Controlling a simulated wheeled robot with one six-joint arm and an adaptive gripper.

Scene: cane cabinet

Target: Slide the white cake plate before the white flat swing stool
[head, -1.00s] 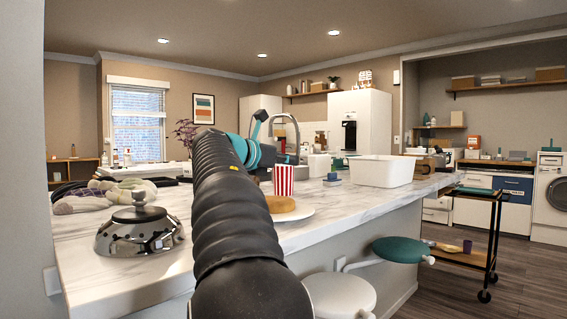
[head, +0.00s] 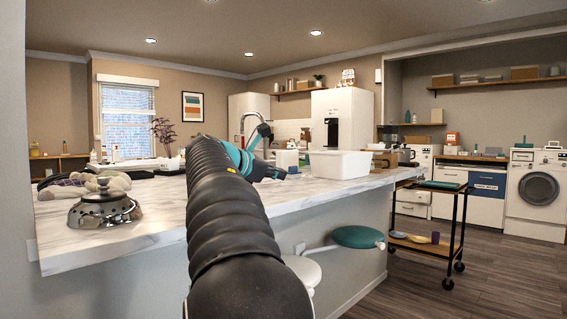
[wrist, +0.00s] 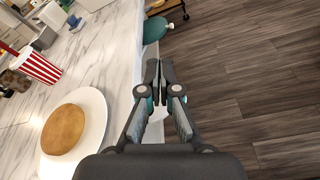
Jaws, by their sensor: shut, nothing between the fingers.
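The white cake plate (wrist: 97,108) lies on the counter at lower left in the wrist view, with a round brown cake (wrist: 63,130) on it. In the head view my arm hides the plate. My gripper (wrist: 160,68) is shut and empty, to the right of the plate and apart from it, at or just past the counter edge. The white flat swing stool (head: 304,270) is below the counter's front edge in the head view, partly covered by my arm. A pale patch behind my fingers in the wrist view may be this stool.
The marble counter (head: 160,212) holds a metal cloche (head: 104,207), a white tub (head: 340,164) and a red-striped cup (wrist: 41,68). A teal stool (head: 357,237) juts out beside the white one. A cart (head: 432,238) stands to the right. The wood floor is open there.

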